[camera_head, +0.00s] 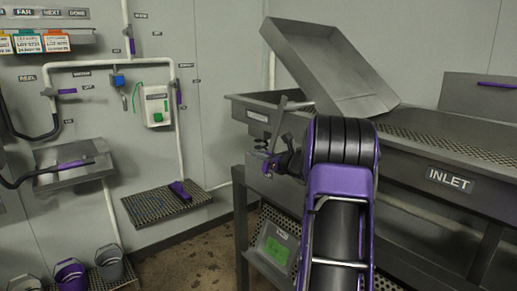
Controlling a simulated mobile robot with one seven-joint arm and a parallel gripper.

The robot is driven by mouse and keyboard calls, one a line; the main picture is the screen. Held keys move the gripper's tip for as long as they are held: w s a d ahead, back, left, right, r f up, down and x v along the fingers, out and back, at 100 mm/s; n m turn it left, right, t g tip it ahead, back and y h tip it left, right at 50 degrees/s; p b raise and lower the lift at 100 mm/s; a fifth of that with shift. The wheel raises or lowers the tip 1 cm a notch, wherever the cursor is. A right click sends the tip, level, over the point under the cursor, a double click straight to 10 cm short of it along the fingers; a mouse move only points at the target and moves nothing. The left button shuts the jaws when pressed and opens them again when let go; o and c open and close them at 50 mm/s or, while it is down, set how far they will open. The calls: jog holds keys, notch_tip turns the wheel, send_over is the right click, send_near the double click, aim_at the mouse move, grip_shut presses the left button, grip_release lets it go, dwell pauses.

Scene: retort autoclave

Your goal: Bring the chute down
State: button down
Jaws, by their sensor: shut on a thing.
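The chute (325,68) is a grey metal tray with raised side walls. It is tilted up steeply at the left end of the long inlet trough, its upper end toward the upper left. A thin grey lever (277,126) with a crossbar stands at the trough's front left corner, below the chute. My gripper (267,161) is at the lever's lower part, just in front of the trough's front wall. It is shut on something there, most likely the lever. The fingertips are small and partly hidden by my arm, so the exact grip is unclear.
The trough labelled INLET (449,180) runs right on a grey frame. A perforated shelf (168,204) with a purple pedal is on the left. Buckets (70,274) stand at the lower left. Floor between shelf and frame is clear.

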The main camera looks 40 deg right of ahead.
jog(key=s+d+f+g+p, duration=0.1)
jog(key=s+f+g+p, duration=0.1)
jog(key=s+g+p, duration=0.5)
jog(key=shift+s+g, duration=0.7)
jog(key=shift+s, duration=2.6)
jog(key=shift+d+h, duration=0.1)
jog(key=shift+h, duration=0.2)
jog(key=c, duration=0.8)
grip_release()
jog(key=shift+s, duration=0.1)
jog(key=shift+r, duration=0.1)
jog(key=v, duration=1.7)
jog(key=shift+s, duration=0.15)
